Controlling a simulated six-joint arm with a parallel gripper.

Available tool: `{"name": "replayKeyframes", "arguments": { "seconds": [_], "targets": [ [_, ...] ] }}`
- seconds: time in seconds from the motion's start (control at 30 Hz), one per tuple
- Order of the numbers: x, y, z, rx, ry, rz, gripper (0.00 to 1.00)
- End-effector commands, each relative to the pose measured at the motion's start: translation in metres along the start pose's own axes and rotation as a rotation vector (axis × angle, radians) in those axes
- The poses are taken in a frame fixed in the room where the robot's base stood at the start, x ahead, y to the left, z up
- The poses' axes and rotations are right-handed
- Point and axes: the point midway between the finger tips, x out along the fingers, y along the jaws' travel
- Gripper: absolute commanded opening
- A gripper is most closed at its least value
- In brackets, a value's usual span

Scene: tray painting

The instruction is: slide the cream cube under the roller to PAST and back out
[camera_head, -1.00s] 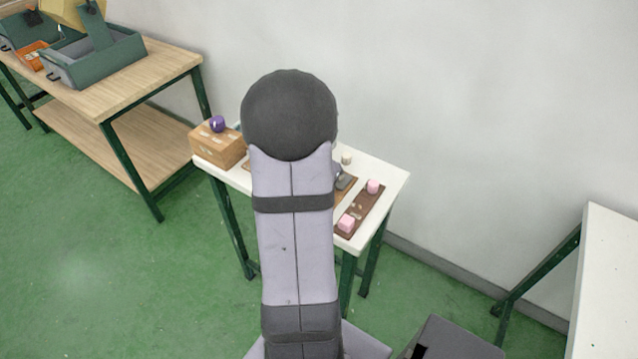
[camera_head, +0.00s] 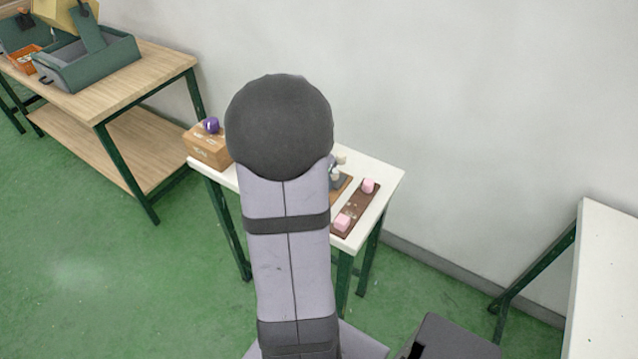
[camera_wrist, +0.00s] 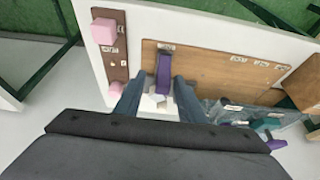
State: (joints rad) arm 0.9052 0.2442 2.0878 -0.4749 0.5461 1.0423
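My gripper (camera_wrist: 154,88) shows in the wrist view as two blue-grey fingers reaching down to the white table, one on each side of a pale block that looks like the cream cube (camera_wrist: 152,102). Whether the fingers press on it is not clear. A purple bar (camera_wrist: 164,72), possibly the roller, stands just beyond the cube, at the left end of a brown board (camera_wrist: 222,68) with small white labels. In the head view my arm hides most of the board; a small cream shape (camera_head: 335,173) shows just right of the arm, beside a grey part.
A dark brown strip (camera_wrist: 117,70) holds two pink cubes (camera_wrist: 104,31) (camera_wrist: 115,90). A cardboard-coloured box (camera_head: 207,150) with a purple knob (camera_head: 211,126) stands at the table's left end. A wooden bench (camera_head: 125,88) with green bins is farther left.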

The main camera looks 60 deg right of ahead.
Motion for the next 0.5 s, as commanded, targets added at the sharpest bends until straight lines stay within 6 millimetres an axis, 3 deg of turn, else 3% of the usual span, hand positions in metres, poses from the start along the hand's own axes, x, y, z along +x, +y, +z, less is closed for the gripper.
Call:
{"name": "replayKeyframes", "arguments": {
  "seconds": [0.2,0.5],
  "targets": [
    [-0.026,0.000,0.000,0.000,0.002,-0.002,0.36],
    [-0.037,0.000,0.000,-0.001,-0.001,0.000,0.36]
  ]
}}
